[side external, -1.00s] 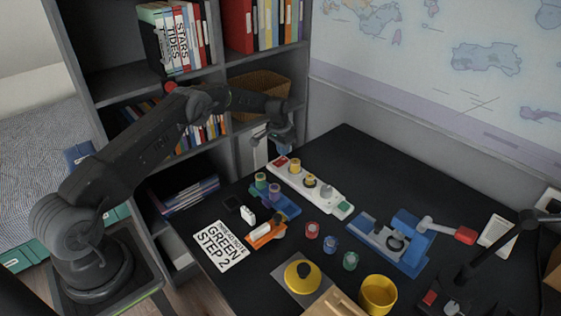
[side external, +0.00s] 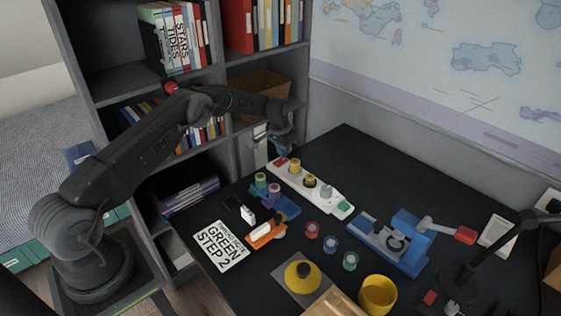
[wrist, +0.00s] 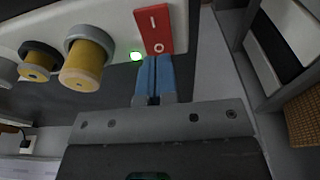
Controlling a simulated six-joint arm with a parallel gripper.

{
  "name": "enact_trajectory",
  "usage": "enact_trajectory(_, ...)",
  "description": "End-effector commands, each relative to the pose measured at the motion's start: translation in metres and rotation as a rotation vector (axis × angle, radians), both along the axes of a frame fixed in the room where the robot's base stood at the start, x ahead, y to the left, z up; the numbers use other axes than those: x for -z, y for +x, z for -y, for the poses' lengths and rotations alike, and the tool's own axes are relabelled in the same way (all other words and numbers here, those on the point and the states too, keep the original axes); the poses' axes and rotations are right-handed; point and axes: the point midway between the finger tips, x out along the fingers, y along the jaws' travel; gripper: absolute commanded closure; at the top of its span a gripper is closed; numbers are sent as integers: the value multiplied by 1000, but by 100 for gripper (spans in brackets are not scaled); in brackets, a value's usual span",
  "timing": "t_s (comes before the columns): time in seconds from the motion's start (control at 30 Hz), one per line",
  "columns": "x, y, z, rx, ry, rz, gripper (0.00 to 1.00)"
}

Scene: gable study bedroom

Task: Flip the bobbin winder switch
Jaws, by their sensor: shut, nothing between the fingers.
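The bobbin winder is a long white bar (side external: 326,194) with dark-topped yellow spools, also in the wrist view (wrist: 60,12). Its red rocker switch (side external: 281,161) is at the far left end. In the wrist view the switch (wrist: 154,28) shows the marks I and O, and a small green light (wrist: 136,56) glows beside it. My gripper (side external: 283,151) is above that end of the bar. In the wrist view its blue fingertips (wrist: 154,62) are shut together, empty, right at the O end of the switch. I cannot tell whether they touch it.
A blue holder with spools (side external: 285,207), an orange tool (side external: 266,234) and loose spools (side external: 311,230) are in front of the winder. A blue and white machine (side external: 398,242) stands to the right. The shelf (side external: 244,155) rises close behind my gripper.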

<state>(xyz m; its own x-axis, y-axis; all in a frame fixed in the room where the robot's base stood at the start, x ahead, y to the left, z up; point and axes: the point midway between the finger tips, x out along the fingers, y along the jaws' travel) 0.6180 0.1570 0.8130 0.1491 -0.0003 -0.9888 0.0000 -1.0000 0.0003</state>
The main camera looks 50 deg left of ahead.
Motion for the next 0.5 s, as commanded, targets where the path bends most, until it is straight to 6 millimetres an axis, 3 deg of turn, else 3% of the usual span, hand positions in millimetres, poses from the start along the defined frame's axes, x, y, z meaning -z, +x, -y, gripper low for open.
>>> enact_trajectory(0.5,8,0,0,0,0,0,100)
